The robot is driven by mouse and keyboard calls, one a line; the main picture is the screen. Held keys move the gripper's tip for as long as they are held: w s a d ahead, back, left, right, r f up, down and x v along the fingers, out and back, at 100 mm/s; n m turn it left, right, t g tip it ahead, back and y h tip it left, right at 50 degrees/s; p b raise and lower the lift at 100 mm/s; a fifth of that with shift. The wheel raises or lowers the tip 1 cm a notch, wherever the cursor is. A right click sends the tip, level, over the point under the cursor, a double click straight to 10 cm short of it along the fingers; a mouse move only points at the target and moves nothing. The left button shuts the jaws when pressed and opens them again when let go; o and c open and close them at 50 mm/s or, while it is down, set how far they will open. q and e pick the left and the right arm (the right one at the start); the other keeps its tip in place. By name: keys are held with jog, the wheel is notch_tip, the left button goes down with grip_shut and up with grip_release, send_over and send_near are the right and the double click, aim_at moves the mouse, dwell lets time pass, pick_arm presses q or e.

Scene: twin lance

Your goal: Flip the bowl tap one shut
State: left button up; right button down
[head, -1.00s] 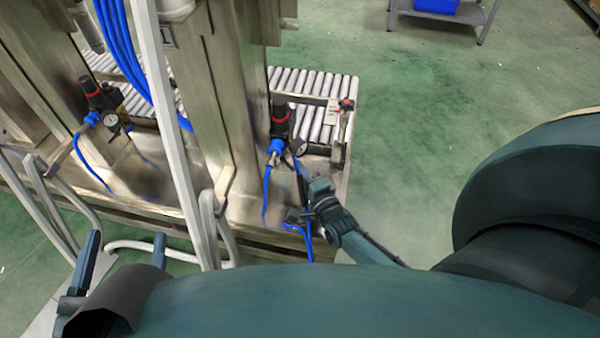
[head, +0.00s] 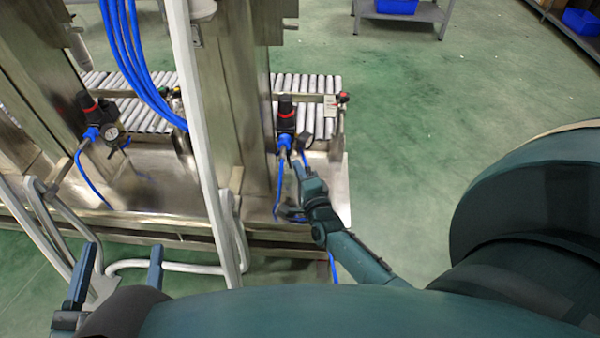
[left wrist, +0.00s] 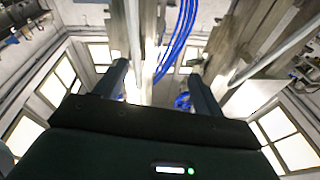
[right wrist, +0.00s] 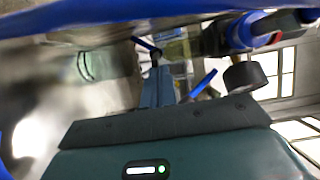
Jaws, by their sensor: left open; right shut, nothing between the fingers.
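Two black regulators with red bands and blue fittings are in the head view: one at the right post (head: 286,110) and one further left (head: 92,110). I cannot tell which carries bowl tap one. My right gripper (head: 299,168) is shut and empty, just below the right regulator's blue fitting and gauge (head: 305,140). Contact with the lever is unclear. My left gripper (head: 120,268) is open and empty at lower left, away from both regulators.
Blue hoses (head: 135,70) hang between the metal posts, and a blue hose crosses close above my right gripper in its wrist view (right wrist: 120,20). A pale upright rail (head: 200,150) stands in front. A roller conveyor (head: 310,110) lies behind. Green floor (head: 410,130) at right is clear.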

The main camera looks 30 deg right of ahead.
pick_arm(q)
jog(key=shift+r, duration=0.15)
jog(key=p, duration=0.3)
jog(key=shift+s+a+f+m+y, duration=0.15)
jog(key=shift+a+f+m+y, duration=0.15)
jog(key=shift+y, duration=0.1)
pick_arm(e)
jog(key=s+a, duration=0.1)
jog(key=s, duration=0.6)
jog(key=shift+s+a, duration=0.15)
jog(key=shift+s, duration=0.05)
pick_arm(q)
jog(key=shift+r, duration=0.15)
